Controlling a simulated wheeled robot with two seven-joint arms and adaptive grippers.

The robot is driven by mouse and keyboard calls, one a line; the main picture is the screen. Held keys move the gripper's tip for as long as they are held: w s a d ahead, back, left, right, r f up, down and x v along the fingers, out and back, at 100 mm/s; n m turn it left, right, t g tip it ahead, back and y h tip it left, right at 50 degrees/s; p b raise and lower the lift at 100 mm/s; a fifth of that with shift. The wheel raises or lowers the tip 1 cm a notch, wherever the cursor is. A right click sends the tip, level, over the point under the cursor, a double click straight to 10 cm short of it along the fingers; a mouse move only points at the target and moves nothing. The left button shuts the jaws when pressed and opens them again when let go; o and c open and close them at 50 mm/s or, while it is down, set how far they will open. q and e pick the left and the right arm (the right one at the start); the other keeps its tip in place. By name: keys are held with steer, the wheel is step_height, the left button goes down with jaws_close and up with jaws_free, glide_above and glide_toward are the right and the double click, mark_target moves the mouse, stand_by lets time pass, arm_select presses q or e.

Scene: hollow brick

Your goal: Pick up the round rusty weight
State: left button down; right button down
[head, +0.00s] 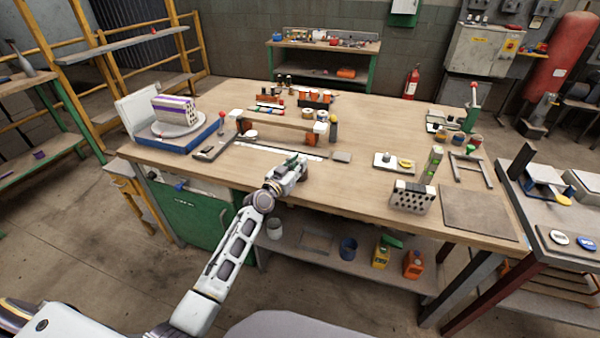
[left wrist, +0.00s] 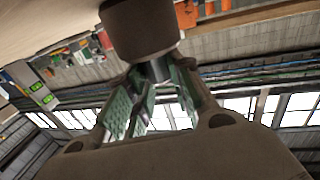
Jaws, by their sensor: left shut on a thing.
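The round rusty weight (left wrist: 140,28) shows in the left wrist view as a brown, blunt cylinder at the top, with a narrower dark neck. My left gripper (left wrist: 158,72) is shut on this neck between its green-padded fingers. In the head view my left gripper (head: 292,163) is over the front part of the workbench (head: 345,182). There I cannot make out the weight, and I cannot tell whether it touches the bench top. My right gripper is in neither view.
A scale with a striped brick (head: 174,109) stands at the bench's left. A long ruler-like bar (head: 280,152) lies just behind my gripper. A perforated metal block (head: 411,197) and a grey mat (head: 478,213) are at the right. Bare wood lies between.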

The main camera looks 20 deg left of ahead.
arm_select(q)
steer(key=shift+r, duration=0.35)
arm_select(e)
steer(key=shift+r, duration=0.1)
